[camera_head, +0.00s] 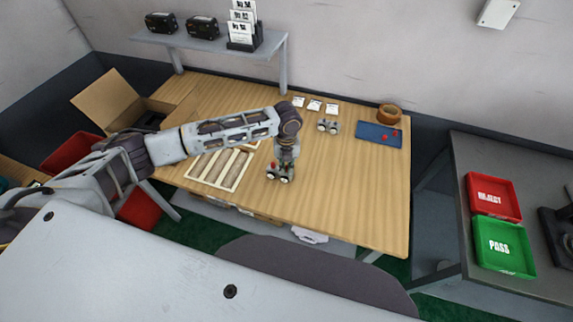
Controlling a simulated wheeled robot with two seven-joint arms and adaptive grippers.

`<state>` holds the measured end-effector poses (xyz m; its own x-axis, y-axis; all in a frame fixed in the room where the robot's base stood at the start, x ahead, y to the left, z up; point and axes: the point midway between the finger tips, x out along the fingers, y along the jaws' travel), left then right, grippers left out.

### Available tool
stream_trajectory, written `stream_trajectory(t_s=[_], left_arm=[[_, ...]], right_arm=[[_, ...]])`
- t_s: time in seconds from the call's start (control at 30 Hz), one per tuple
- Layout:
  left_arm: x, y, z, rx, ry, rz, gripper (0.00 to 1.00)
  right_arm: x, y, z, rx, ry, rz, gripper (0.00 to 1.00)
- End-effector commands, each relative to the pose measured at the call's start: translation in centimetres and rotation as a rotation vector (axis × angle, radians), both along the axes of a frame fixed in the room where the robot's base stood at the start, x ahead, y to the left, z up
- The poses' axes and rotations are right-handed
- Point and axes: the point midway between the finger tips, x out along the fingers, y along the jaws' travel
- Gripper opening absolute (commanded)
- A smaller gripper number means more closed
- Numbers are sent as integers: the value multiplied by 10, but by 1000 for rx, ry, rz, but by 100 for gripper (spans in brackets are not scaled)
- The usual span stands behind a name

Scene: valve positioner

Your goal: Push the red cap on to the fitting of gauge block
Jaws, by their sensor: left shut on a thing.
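My left gripper (284,163) reaches down over the table and is shut, its fingertips right at a small gauge block (279,174) with pale round dials. Small red spots show on and beside this block; one of them, a red cap (284,178), sits close below the fingers. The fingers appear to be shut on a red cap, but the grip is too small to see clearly. The fitting is hidden at this size. My right gripper is not in view.
A second gauge block (328,126) stands farther back. A blue tray (367,132) holds red caps at the right. A partitioned wooden tray (207,182) lies left of the gripper. Red REJECT (493,196) and green PASS (505,247) bins stand on the side table. The table's right front is clear.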

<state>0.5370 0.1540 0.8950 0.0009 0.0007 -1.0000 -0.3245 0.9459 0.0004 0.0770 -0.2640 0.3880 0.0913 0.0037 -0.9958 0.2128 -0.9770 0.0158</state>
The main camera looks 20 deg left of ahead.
Motion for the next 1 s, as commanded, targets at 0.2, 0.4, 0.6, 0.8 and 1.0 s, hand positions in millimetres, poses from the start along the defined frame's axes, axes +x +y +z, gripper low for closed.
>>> stream_trajectory(t_s=[0.2,0.4,0.6,0.8,1.0], left_arm=[[0,0,-2,0,0,0,10],[0,0,-2,0,0,0,34],[0,0,-2,0,0,0,34],[0,0,1,-1,0,0,34],[1,0,13,-2,-2,0,34]], right_arm=[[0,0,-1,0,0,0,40],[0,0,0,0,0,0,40],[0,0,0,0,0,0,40],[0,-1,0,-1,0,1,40],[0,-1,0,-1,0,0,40]])
